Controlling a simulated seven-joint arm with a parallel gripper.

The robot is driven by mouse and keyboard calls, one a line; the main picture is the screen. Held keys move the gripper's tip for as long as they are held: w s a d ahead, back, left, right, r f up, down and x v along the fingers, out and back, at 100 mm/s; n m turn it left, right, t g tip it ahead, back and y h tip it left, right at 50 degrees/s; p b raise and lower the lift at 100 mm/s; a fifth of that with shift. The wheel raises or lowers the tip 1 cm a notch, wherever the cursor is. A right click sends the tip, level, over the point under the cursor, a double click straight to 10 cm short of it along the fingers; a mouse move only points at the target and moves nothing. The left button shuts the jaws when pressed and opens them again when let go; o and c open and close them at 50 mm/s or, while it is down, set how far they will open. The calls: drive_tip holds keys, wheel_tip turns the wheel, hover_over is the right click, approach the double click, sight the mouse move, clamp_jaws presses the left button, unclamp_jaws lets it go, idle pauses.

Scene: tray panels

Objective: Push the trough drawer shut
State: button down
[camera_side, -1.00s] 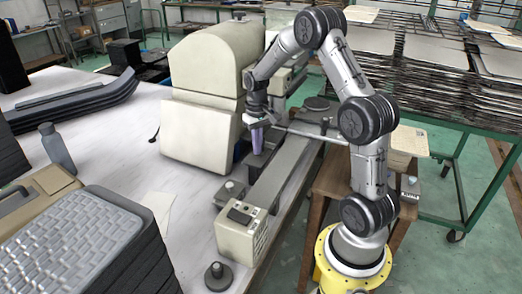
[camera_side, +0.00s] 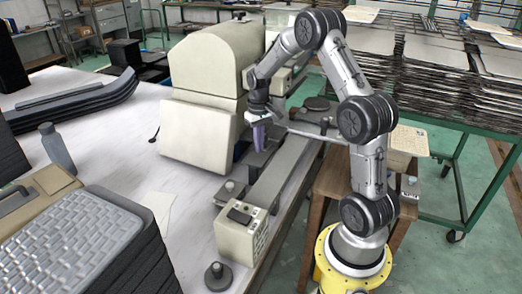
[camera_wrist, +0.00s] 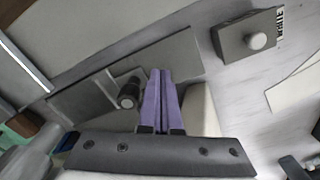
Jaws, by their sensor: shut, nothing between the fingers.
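My gripper (camera_side: 260,148) has purple fingers that are shut and empty. They point down beside the beige machine, over the grey trough area at its base. In the wrist view the closed fingers (camera_wrist: 160,75) reach over a grey panel, beside a dark round knob (camera_wrist: 127,93). I take the grey recessed part (camera_wrist: 80,105) around this knob to be the trough drawer, but its edges are partly hidden by the gripper. I cannot tell whether the fingers touch it or how far it stands out.
The beige machine (camera_side: 205,90) stands left of my gripper. A long grey rail (camera_side: 285,170) runs to the right of it. A small grey block with a pale knob (camera_wrist: 248,35) sits close by. A beige control box (camera_side: 241,233) stands in front. A grey bottle (camera_side: 57,150) is farther left.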

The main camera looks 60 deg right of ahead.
drive_tip(key=shift+a, duration=0.15)
wheel_tip(320, 180, up, 7)
idle(0.7)
drive_tip(key=shift+a, duration=0.1)
drive_tip(key=s+a+r+n+t+h, duration=0.1)
drive_tip(key=s+a+r+n+t, duration=0.25)
drive_tip(key=a+r, duration=1.1)
drive_tip(key=s+a+r+n+t, duration=0.1)
drive_tip(key=s+a+n+t, duration=0.1)
drive_tip(key=s+a, duration=0.6)
drive_tip(key=s+a+f+y, duration=0.1)
drive_tip(key=s+f, duration=0.4)
drive_tip(key=s, duration=0.2)
drive_tip(key=shift+s+a, duration=0.4)
drive_tip(key=shift+n, duration=0.25)
